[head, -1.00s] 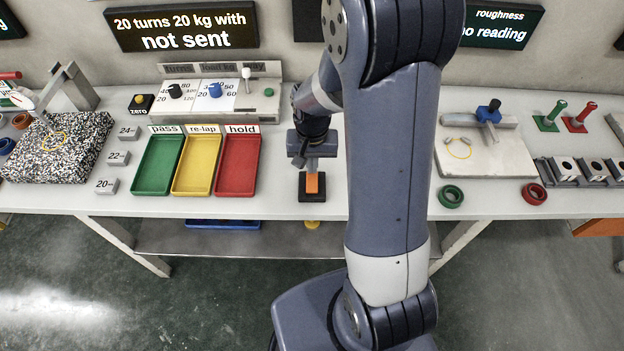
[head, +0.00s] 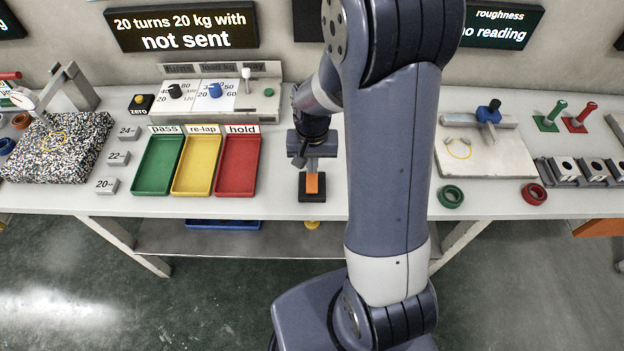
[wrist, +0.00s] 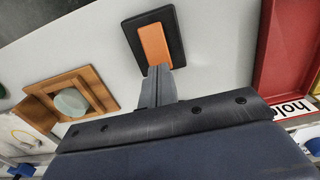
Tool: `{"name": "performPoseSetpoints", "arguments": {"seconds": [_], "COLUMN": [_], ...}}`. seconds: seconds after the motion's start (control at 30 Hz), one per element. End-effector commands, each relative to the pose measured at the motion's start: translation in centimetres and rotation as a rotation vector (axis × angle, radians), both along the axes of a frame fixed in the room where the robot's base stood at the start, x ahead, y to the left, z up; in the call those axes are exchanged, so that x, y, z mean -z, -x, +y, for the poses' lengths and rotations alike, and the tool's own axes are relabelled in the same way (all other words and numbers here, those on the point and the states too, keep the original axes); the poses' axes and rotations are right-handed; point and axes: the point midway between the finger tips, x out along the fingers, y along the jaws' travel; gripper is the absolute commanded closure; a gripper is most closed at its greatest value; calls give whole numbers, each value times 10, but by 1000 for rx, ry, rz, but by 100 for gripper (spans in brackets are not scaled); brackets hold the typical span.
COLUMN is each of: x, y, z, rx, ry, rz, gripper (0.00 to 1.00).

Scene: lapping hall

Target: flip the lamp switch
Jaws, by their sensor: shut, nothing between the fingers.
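The lamp switch is an orange rocker (head: 312,184) on a black base (head: 313,197), lying on the white bench near its front edge. The orange rocker (wrist: 154,46) and black base (wrist: 177,30) also show in the wrist view. My gripper (head: 312,172) is shut and empty, pointing down at the switch. In the wrist view its closed fingertips (wrist: 158,72) overlap the near end of the orange rocker; I cannot tell whether they touch it. The fingers hide a small part of the switch.
A red tray (head: 238,166), a yellow tray (head: 196,166) and a green tray (head: 157,166) stand left of the switch. A wooden frame with a pale round piece (wrist: 70,101) shows in the wrist view. A green ring (head: 451,196) lies to the right. The bench around the switch is clear.

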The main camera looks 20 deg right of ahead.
Motion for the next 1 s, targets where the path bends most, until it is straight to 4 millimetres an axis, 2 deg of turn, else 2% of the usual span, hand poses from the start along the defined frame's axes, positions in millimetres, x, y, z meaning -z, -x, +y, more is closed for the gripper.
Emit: {"name": "performPoseSetpoints", "arguments": {"seconds": [1.0], "x": [10], "y": [0], "z": [0], "rx": [0], "ry": [0], "rz": [0], "gripper": [100]}}
